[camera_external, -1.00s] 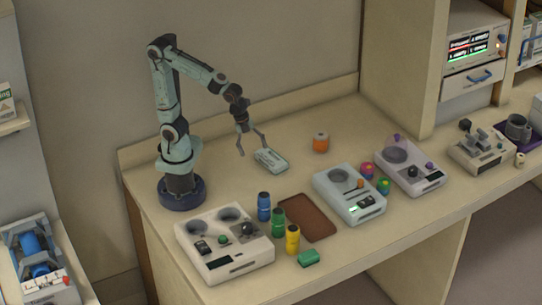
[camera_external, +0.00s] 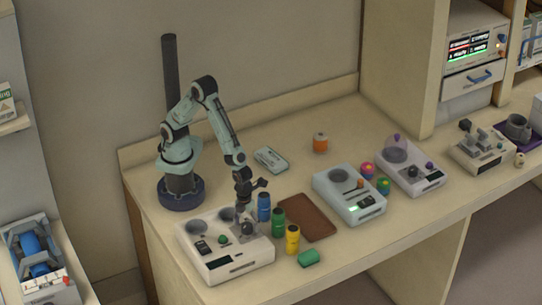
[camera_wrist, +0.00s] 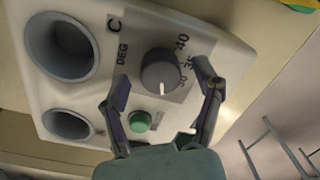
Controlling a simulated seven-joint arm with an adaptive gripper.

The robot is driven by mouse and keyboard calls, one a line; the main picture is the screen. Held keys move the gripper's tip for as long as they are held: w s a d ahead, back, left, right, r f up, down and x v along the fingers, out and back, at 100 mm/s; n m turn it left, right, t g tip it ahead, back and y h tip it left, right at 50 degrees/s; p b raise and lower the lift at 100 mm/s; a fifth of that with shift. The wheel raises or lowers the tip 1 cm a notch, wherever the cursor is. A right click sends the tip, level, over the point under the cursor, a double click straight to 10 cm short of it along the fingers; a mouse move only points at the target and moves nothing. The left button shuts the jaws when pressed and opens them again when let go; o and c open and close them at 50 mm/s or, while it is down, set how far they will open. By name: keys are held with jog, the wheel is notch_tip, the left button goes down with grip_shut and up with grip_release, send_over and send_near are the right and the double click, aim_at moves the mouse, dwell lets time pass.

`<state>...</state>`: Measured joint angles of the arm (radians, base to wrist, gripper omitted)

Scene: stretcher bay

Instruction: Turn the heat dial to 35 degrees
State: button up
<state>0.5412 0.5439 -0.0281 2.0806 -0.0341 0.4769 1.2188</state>
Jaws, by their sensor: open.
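The heat dial (camera_wrist: 161,70) is a round dark grey knob on the white front unit. In the wrist view the printed numbers 30, 35 and 40 run beside its right side, with "DEG C" to its left. A small pale mark shows at the dial's lower edge, away from the 35. My gripper (camera_wrist: 161,72) is open, with one finger on each side of the dial; I cannot tell if they touch it. In the external view my gripper (camera_external: 246,222) is low over the right part of the white unit (camera_external: 235,268) and hides the dial.
A green button (camera_wrist: 139,122) is close to the left finger. Two round wells (camera_wrist: 62,45) are in the unit's left part. Blue (camera_external: 264,207), green (camera_external: 278,222) and yellow (camera_external: 292,239) bottles stand just right of my gripper, beside a brown mat (camera_external: 309,218).

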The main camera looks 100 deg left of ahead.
jog(key=shift+f, duration=0.1)
jog(key=c, duration=1.2)
jog(key=shift+o, duration=0.2)
jog(key=shift+n, duration=0.3)
jog(key=n, duration=0.3)
jog(key=shift+n, duration=0.4)
jog(key=n, duration=0.4)
jog(key=shift+n, duration=0.3)
jog(key=n, duration=0.4)
jog(key=shift+d, duration=0.1)
jog(key=n, duration=0.4)
jog(key=shift+f+n+y, duration=0.1)
jog(key=shift+n+y, duration=0.2)
